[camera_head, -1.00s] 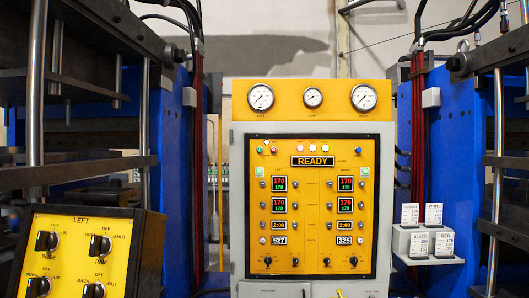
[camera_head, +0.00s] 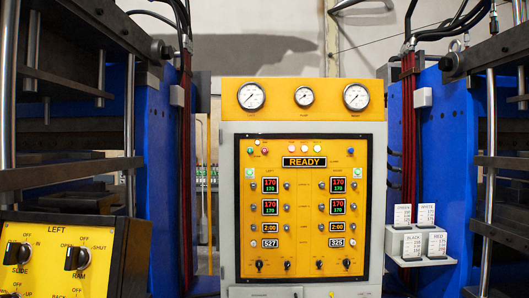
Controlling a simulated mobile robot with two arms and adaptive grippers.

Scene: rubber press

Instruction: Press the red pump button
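The yellow control panel (camera_head: 310,215) stands upright ahead of me in a grey cabinet, with a READY display (camera_head: 304,162). A small red button or light (camera_head: 264,150) is at its upper left, with a green one (camera_head: 250,150) just left of it. The labels there are too small to read, so I cannot tell whether the red one is the pump button. Nothing covers it. Neither of my grippers is in view.
Blue press frames stand left (camera_head: 161,200) and right (camera_head: 433,150) of the cabinet. A yellow LEFT switch box (camera_head: 60,255) juts in at lower left. A grey rack of labelled cards (camera_head: 420,245) is on the right frame. The front of the panel is clear.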

